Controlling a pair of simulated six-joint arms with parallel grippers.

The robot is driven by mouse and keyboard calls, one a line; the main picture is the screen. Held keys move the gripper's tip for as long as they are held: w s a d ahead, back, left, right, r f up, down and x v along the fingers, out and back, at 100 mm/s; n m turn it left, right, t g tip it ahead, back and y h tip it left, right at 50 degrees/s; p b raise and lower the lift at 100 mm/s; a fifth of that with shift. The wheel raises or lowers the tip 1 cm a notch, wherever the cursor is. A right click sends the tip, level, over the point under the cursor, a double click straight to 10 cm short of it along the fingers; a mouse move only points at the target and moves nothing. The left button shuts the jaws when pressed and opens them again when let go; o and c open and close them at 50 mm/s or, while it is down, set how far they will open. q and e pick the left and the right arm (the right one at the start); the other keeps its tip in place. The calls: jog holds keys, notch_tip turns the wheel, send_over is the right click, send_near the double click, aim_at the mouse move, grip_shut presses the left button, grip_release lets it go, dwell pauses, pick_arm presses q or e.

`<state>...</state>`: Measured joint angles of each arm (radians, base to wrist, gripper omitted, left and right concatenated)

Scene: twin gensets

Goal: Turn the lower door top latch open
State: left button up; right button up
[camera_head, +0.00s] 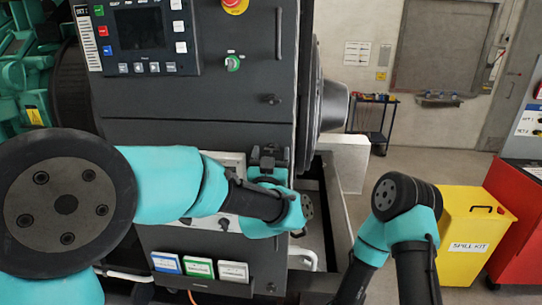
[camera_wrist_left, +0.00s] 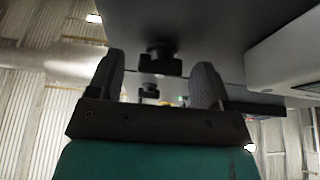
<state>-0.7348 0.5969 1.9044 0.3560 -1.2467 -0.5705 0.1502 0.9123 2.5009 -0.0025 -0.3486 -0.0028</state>
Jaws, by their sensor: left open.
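The lower door (camera_head: 175,240) is the dark lower front of the genset cabinet. In the left wrist view a black latch knob (camera_wrist_left: 162,58) stands out from a dark panel, between my fingers in the picture; it appears to be the top latch. I cannot tell whether the fingers touch it. A farther black latch (camera_wrist_left: 149,90) shows beyond it. My left gripper (camera_head: 268,154) is open at the door's upper right, and it also shows in the left wrist view (camera_wrist_left: 160,80). It hides the top latch in the head view. My right gripper is out of view.
The upper panel carries a screen (camera_head: 139,28), a green key switch (camera_head: 232,62) and a latch (camera_head: 272,99). A lower latch (camera_head: 271,287) sits by several labelled cards (camera_head: 199,267). A yellow spill kit bin (camera_head: 470,245) and red cabinet (camera_head: 520,225) stand right.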

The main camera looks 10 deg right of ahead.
pick_arm(q)
jog(key=shift+c, duration=0.2)
jog(key=c, duration=0.9)
